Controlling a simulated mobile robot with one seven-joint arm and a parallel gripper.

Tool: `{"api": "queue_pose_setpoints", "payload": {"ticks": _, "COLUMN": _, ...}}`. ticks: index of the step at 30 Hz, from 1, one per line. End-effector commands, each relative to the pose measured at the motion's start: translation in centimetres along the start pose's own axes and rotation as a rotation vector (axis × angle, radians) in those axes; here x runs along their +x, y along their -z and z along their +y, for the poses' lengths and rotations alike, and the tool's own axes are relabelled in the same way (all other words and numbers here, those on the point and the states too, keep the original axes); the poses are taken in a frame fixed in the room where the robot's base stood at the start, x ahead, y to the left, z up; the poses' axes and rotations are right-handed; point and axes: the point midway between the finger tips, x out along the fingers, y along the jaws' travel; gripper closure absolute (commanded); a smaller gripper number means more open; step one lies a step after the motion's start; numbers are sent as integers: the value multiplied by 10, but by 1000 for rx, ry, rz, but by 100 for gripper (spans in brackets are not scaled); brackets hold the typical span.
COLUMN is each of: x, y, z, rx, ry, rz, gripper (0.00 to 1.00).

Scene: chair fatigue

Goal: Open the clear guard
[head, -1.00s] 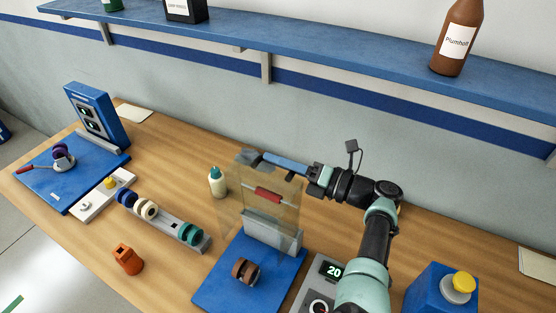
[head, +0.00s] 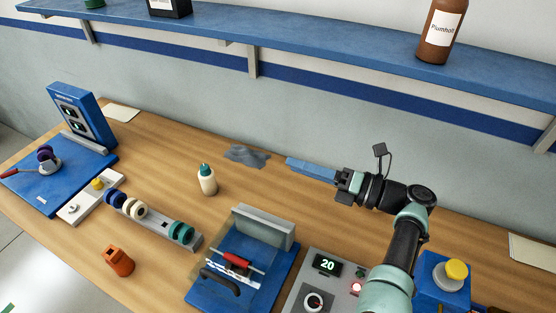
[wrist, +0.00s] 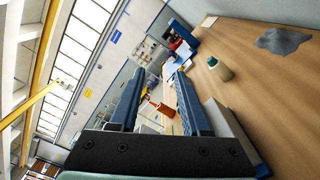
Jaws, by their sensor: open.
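The clear guard (head: 258,277) lies lowered over the blue fixture base (head: 203,295). A red part (head: 236,260) on a rod and a black handle (head: 220,281) show on or through the guard; I cannot tell exactly which piece each belongs to. A grey block (head: 263,226) stands upright at the guard's back edge. My gripper (head: 289,163) is behind and above the fixture, apart from the guard. Its two blue fingers are open and empty in the wrist view (wrist: 160,88). The brown spool on the base is no longer clear to see.
A control box (head: 327,265) reading 20 stands right of the fixture, then a yellow button box (head: 443,283). A rack of rings (head: 155,217) and an orange part (head: 118,261) are left. The shelf (head: 330,54) overhangs behind.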

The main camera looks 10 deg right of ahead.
Motion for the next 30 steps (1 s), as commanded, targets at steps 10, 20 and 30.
{"api": "queue_pose_setpoints", "payload": {"ticks": 10, "x": -49, "y": 0, "z": -1, "rx": 0, "ry": 0, "rz": -1, "gripper": 53}}
{"api": "queue_pose_setpoints", "payload": {"ticks": 20, "x": -52, "y": 0, "z": 0, "rx": 1, "ry": -1, "rz": 1, "gripper": 53}}
{"api": "queue_pose_setpoints", "payload": {"ticks": 30, "x": -47, "y": -2, "z": -4, "rx": -75, "ry": 47, "rz": 15, "gripper": 53}}
